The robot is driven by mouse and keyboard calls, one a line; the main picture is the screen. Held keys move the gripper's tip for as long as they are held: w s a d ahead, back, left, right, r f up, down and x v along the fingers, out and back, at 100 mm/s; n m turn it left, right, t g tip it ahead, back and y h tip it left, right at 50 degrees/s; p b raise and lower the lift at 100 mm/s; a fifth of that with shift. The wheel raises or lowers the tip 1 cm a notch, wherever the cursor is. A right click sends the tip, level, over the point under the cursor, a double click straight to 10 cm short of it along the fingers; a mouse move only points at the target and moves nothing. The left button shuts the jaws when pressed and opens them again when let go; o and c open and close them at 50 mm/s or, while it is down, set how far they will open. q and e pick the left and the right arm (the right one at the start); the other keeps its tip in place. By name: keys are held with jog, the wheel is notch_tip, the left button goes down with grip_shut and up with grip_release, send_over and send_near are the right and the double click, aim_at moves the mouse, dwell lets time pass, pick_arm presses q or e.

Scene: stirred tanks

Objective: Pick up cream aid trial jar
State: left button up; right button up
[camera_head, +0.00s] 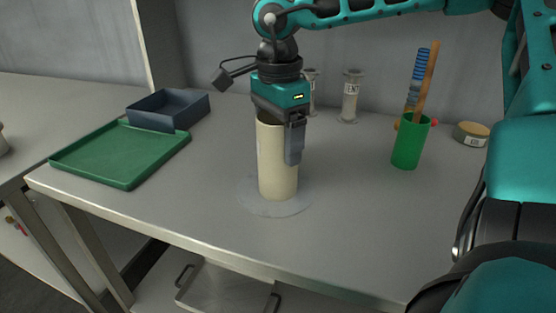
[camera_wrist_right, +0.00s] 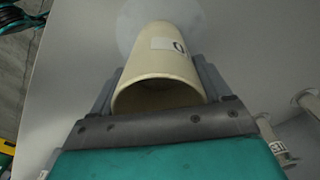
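The cream jar (camera_head: 277,165) is a tall, open-topped cylinder standing upright on a pale grey disc (camera_head: 262,207) on the bench. My right gripper (camera_head: 280,145) comes down over it from above, one finger on its right side. In the right wrist view, the jar (camera_wrist_right: 168,65) shows a white label with a dark letter, only partly readable. Both right fingers (camera_wrist_right: 160,82) flank the jar with no clear gap. I cannot tell whether they press on it, as its rim hides their inner faces. My left gripper is not in view.
A green tray (camera_head: 110,172) and a dark blue-grey bin (camera_head: 170,108) are at the left. Two labelled pale containers (camera_head: 350,98) stand behind the jar. A green cup (camera_head: 409,146) with sticks and a round tin (camera_head: 470,134) are at the right. The bench front is clear.

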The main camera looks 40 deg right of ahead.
jog(key=c, duration=0.6)
jog(key=shift+r, duration=0.1)
